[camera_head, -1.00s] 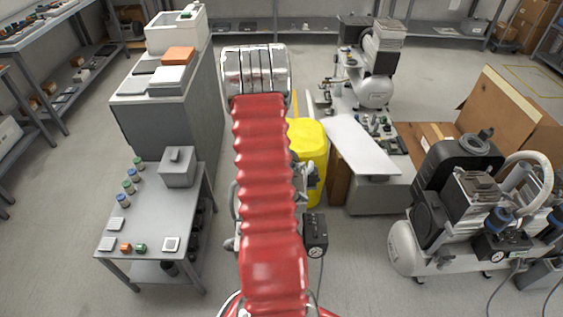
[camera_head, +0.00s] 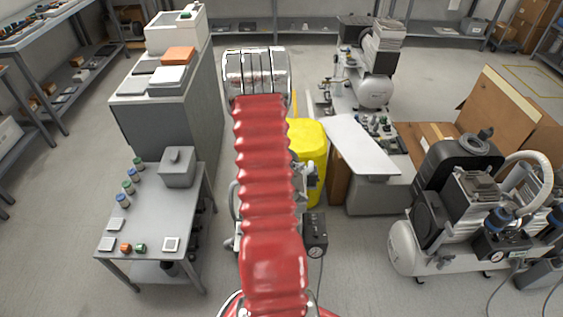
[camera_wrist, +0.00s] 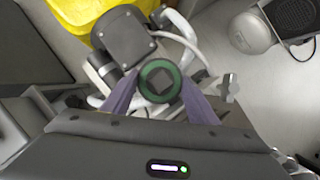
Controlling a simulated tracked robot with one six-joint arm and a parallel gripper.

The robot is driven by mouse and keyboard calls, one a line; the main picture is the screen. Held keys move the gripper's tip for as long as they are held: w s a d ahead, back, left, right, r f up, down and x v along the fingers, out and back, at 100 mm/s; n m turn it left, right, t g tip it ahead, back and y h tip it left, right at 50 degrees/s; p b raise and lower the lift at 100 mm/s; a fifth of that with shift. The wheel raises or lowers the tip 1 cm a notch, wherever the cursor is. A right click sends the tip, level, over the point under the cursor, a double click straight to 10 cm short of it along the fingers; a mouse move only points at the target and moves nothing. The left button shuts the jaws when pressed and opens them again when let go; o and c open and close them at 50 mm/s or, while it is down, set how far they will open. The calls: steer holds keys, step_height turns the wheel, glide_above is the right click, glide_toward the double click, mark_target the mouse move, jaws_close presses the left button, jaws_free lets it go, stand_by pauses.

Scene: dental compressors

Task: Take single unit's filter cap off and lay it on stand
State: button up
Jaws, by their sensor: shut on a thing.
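In the wrist view my gripper (camera_wrist: 160,92) is shut on a green round filter cap (camera_wrist: 160,66) with a dark square centre. One finger lies on each side of it. Behind the cap are a dark motor or pump head (camera_wrist: 122,36) and pale hoses of the unit; whether the cap still touches its housing cannot be told. In the head view my red arm hides the gripper, the cap and most of that unit; its gauge box (camera_head: 315,234) shows to the right. A grey stand-like table (camera_head: 150,232) is at the left.
The table carries a grey box (camera_head: 177,168), several small jars along its left edge and small pads. A yellow drum (camera_head: 309,150) stands behind the unit. A twin compressor (camera_head: 462,215) is at the right, beside a white bench (camera_head: 362,147). Floor is open between table and unit.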

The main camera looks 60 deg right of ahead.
steer(key=shift+r, duration=0.1)
steer(key=shift+c, duration=0.4)
step_height(320, 180, up, 10)
steer(key=shift+f, duration=0.1)
stand_by(0.7)
steer(key=w+a+r+m+g+y, duration=0.2)
steer(key=w+a+m, duration=0.6)
steer(key=w+a, duration=1.6)
steer(key=w+a+r+m, duration=0.1)
steer(key=a+m, duration=0.1)
steer(key=a, duration=0.9)
steer(key=a+r+m+y, duration=0.1)
steer(key=a+m, duration=0.1)
steer(key=a, duration=0.9)
steer(key=w+a+r+m+g+y, duration=0.1)
steer(key=a+r+m, duration=0.1)
steer(key=a, duration=1)
steer(key=shift+w, duration=0.35)
steer(key=shift+s+r, duration=0.1)
